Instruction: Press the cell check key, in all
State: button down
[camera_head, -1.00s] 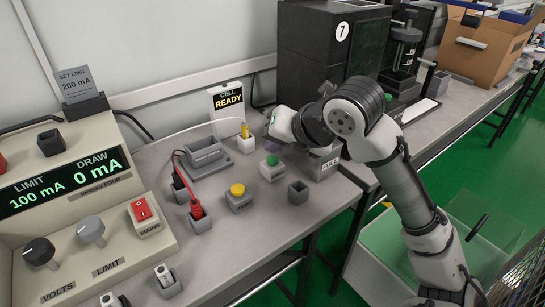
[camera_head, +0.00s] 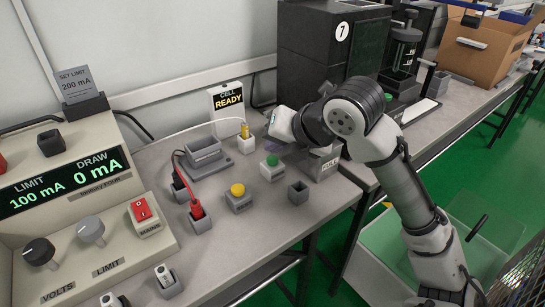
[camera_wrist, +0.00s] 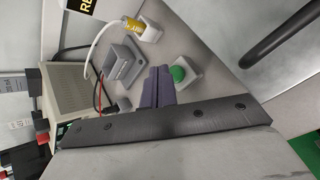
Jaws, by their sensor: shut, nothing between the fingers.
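A green round key (camera_head: 272,159) sits on a pale box on the bench. A yellow round key (camera_head: 238,189) sits on a grey box nearer the viewer. No readable label shows which is the cell check key. In the head view my wrist is above and behind that key.
A grey cradle (camera_head: 204,157) and a yellow cell in a white holder (camera_head: 246,141) stand close by. A red plug (camera_head: 197,209) with a cable and an empty grey cup (camera_head: 298,192) are nearby. A power supply (camera_head: 80,200) is at left.

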aim_at(276, 163)
jog(key=shift+f+b, duration=0.4)
jog(key=shift+f+b, duration=0.45)
jog(key=shift+f, duration=0.05)
dwell(0.8)
jog(key=shift+r+p, duration=0.65)
jog(key=shift+r, duration=0.25)
jog(key=shift+r, duration=0.1)
notch_tip(276, 163, up, 5)
jog(key=p, duration=0.4)
dwell(0.8)
